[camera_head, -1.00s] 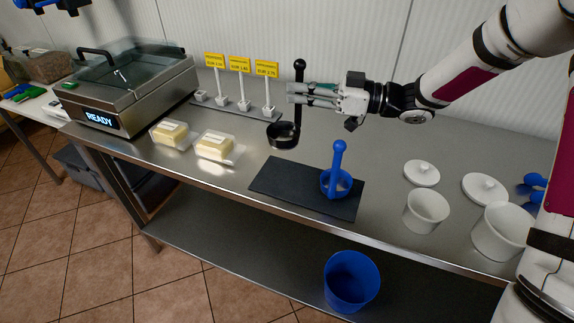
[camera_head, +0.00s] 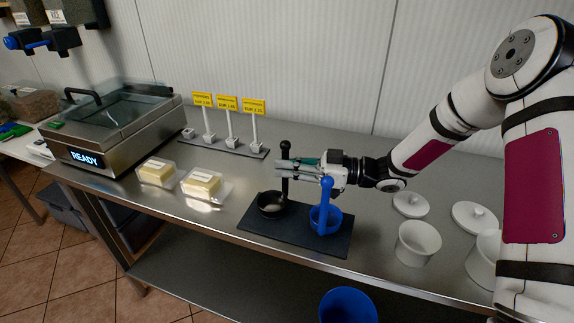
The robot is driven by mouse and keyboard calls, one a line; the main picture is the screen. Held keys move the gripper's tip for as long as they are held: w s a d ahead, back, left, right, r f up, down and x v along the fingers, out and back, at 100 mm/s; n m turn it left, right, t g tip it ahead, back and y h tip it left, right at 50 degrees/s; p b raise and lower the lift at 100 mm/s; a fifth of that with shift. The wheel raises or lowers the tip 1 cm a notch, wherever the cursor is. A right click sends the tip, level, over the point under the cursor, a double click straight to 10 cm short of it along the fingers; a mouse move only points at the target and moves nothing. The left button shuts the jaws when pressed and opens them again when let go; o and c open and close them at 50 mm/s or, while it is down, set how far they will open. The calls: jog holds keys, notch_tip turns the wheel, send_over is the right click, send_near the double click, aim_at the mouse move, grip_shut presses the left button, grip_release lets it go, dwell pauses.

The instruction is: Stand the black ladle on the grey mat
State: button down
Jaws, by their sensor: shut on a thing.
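The black ladle (camera_head: 271,205) is upright, its round bowl low over the left part of the grey mat (camera_head: 292,236) and its handle rising to a ball end. I cannot tell for sure whether the bowl touches the mat. My gripper (camera_head: 284,167) is shut on the ladle's handle, coming from the right.
White pots (camera_head: 418,243) and lids (camera_head: 411,205) stand to the right. Price signs (camera_head: 228,117) stand behind. A blue bucket (camera_head: 348,306) is below the counter's front edge.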

jog(key=shift+f, duration=0.2)
jog(key=c, duration=1.6)
grip_release()
jog(key=shift+c, duration=0.2)
jog(key=shift+r, duration=0.1)
